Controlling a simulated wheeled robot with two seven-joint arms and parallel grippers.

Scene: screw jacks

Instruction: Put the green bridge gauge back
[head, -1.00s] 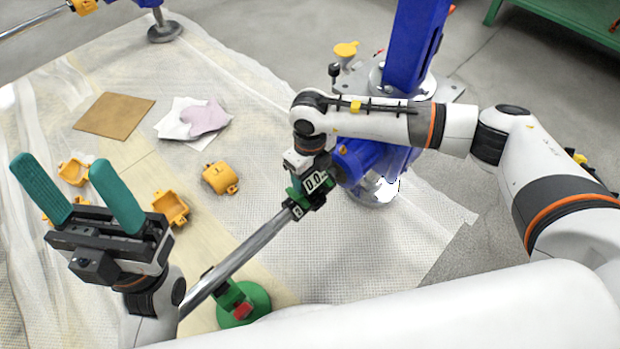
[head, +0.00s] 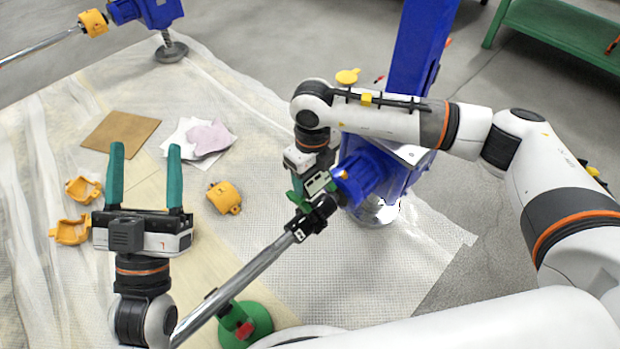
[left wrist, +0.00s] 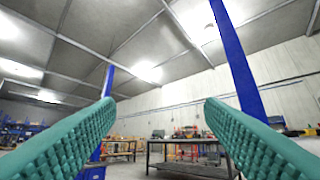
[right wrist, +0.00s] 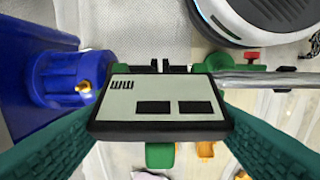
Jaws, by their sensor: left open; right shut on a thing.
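The green bridge gauge (right wrist: 160,102), with a pale display face in a dark frame and green parts around it, is between the teal fingers of my right gripper (right wrist: 161,125) in the right wrist view. In the head view the gauge (head: 318,183) is beside the blue housing, at the upper end of the steel shaft (head: 250,270). I cannot tell whether it touches the shaft. My right gripper is shut on it; its fingers are mostly hidden in the head view. My left gripper (head: 145,180) is open and empty, fingers pointing up the picture, above the sheet.
A round green stand (head: 245,325) with a red part sits under the shaft. Orange shells (head: 224,197) lie on the sheet, with a brown board (head: 121,134) and pale cloths (head: 205,138) behind. The blue jack (head: 378,165) stands beside my right arm. The sheet's right part is clear.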

